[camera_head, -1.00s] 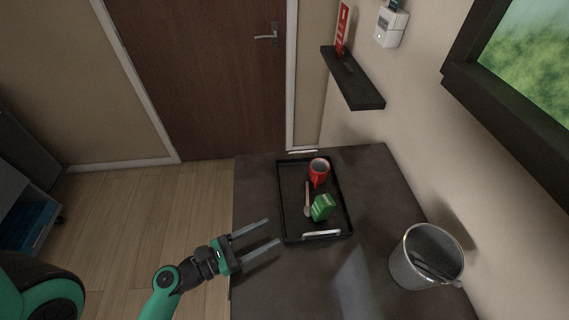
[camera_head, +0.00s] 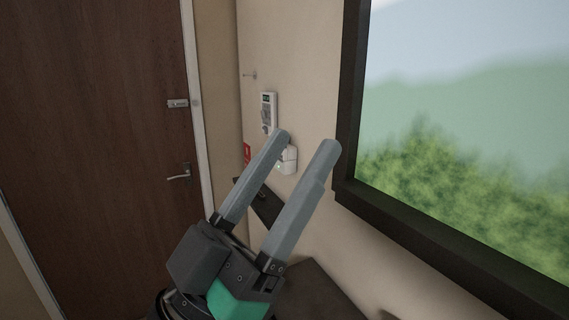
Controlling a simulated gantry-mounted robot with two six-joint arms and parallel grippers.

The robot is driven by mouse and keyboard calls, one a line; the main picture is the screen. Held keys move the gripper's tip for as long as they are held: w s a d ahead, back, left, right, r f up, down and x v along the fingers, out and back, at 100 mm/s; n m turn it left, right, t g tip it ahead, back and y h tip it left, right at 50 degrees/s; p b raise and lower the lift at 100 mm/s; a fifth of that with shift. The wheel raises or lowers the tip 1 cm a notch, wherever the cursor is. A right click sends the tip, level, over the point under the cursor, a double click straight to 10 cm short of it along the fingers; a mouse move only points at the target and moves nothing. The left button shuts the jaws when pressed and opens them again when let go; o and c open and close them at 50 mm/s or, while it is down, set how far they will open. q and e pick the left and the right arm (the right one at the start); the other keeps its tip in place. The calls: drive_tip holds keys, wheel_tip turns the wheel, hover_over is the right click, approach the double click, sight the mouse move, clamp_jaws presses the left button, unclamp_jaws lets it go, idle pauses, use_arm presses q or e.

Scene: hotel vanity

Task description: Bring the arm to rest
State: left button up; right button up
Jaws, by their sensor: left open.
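My left gripper (camera_head: 305,146) is large in the lower middle of the head view, with its two grey fingers pointing up and to the right. The fingers are apart with nothing between them. The gripper is in front of the wall and shelf from this viewpoint. Only a small part of the dark vanity top (camera_head: 312,292) shows behind it at the bottom. My right gripper is not in view.
A brown door (camera_head: 90,140) with a metal handle (camera_head: 180,174) stands at the left. A dark wall shelf (camera_head: 266,205) is partly hidden behind the fingers. White wall devices (camera_head: 268,112) hang above it. A dark-framed window or picture (camera_head: 470,170) fills the right.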

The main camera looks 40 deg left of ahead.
use_arm(q)
drive_tip(key=shift+s+d+r+t, duration=0.1)
drive_tip(key=shift+s+r+t, duration=0.2)
drive_tip(key=shift+s+r, duration=0.35)
drive_tip(key=shift+w+r, duration=0.15)
